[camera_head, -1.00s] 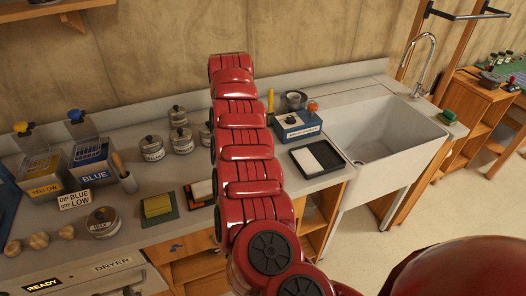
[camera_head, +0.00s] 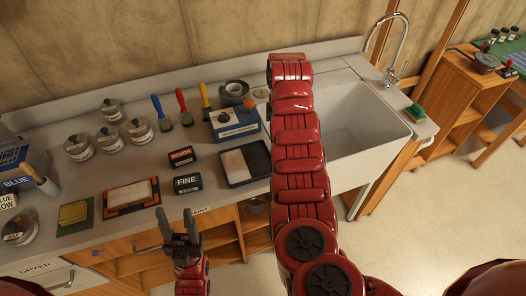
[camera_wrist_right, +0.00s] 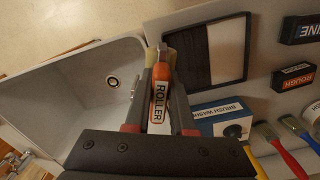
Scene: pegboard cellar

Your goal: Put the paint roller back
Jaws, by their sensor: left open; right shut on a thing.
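The paint roller (camera_wrist_right: 158,98) shows in the right wrist view, with a white "ROLLER" label and an orange part. My right gripper (camera_wrist_right: 160,85) is shut on it, with the sink behind on the left and the tray on the right. My left gripper (camera_head: 180,225) is open and empty, in front of the counter's front edge.
A black tray with a white pad (camera_head: 245,163) lies left of the sink (camera_head: 350,125). The brush wash box (camera_head: 235,123), several brushes (camera_head: 183,107) and lidded tins (camera_head: 108,139) stand on the counter. Rough (camera_head: 181,155) and fine (camera_head: 187,183) blocks lie left of the tray.

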